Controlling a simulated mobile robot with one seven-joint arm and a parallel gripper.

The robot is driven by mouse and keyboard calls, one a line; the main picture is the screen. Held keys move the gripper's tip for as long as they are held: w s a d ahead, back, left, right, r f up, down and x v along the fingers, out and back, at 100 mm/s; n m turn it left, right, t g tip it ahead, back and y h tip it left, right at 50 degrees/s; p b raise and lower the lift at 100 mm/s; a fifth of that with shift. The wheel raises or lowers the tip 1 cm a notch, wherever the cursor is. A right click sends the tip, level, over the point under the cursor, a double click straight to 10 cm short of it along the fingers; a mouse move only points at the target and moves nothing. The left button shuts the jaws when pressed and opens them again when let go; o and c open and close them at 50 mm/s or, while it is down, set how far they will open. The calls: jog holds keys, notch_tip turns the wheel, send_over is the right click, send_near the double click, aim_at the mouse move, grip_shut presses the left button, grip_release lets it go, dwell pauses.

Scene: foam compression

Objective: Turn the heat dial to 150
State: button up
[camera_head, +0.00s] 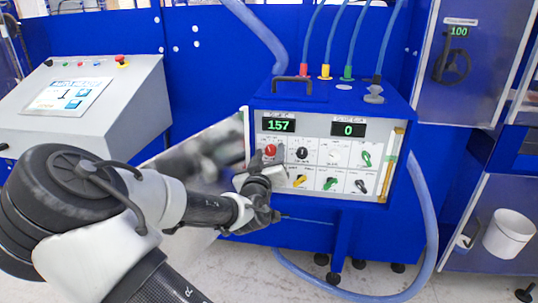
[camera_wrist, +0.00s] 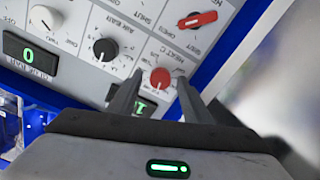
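The heat dial is a round red knob (camera_head: 270,150) at the upper left of the control panel, under a green display (camera_head: 278,125) reading 157. The wrist view shows the panel roughly upside down, with the red dial (camera_wrist: 160,79) beside a label reading HEAT C. My gripper (camera_head: 267,162) is at the dial. In the wrist view its two fingers (camera_wrist: 159,82) stand one on each side of the dial, with a narrow gap seeming to show on both sides. Whether either finger touches it is hard to tell.
A red lever (camera_wrist: 190,21) is close to my fingers in the wrist view. Yellow (camera_head: 299,181) and green (camera_head: 330,184) levers are on the lower row. A grey console (camera_head: 120,100) stands left.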

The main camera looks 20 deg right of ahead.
jog(key=shift+a, duration=0.1)
jog(key=p+v, duration=1.5)
jog(key=v, duration=0.2)
jog(key=shift+s+a, duration=0.1)
jog(key=shift+s, duration=0.05)
